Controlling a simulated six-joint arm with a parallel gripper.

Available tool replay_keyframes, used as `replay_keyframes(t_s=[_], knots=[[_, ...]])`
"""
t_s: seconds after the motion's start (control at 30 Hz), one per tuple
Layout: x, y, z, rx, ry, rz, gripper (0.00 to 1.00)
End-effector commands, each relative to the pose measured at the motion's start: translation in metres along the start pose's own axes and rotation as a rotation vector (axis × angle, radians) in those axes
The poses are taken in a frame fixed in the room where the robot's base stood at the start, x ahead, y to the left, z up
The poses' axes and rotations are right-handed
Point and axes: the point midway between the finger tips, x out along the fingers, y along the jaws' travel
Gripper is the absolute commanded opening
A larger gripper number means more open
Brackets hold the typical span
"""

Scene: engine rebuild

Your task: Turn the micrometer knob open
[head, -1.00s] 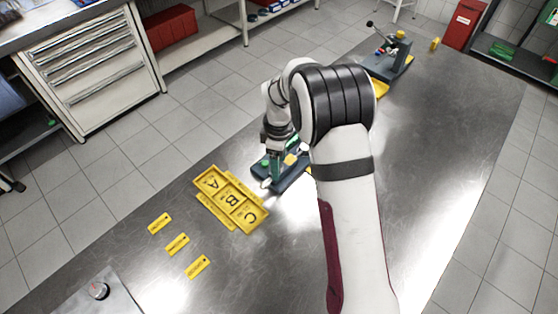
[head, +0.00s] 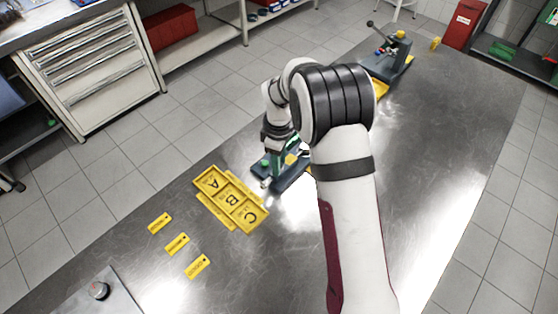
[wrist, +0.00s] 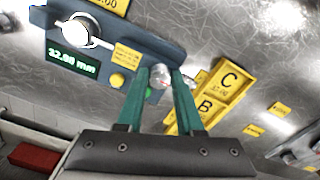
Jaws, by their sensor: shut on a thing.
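The micrometer is a blue-grey device (wrist: 140,45) with a lit green readout (wrist: 72,62) that appears to read 32.00 mm. A pale round part (wrist: 76,30) sits near its upper left in the wrist view. The silver knob (wrist: 160,76) is at its right end. My gripper (wrist: 165,80) has its green fingers shut on the knob, one on each side. In the head view the micrometer base (head: 290,180) stands on the bench, with my gripper (head: 275,174) above its near left end. My wrist partly hides it.
A yellow tray (head: 243,207) marked A, B and C lies just left of the micrometer. Three yellow tags (head: 177,244) lie nearer. A second blue-grey device (head: 388,62) stands at the far end. The bench (head: 440,140) right of my arm is clear.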

Motion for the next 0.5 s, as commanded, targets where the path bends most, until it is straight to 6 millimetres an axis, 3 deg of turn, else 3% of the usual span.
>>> replay_keyframes(t_s=[0.5], knots=[[-0.0004,-0.0008,0.0000,0.457,-0.001,0.000,0.00]])
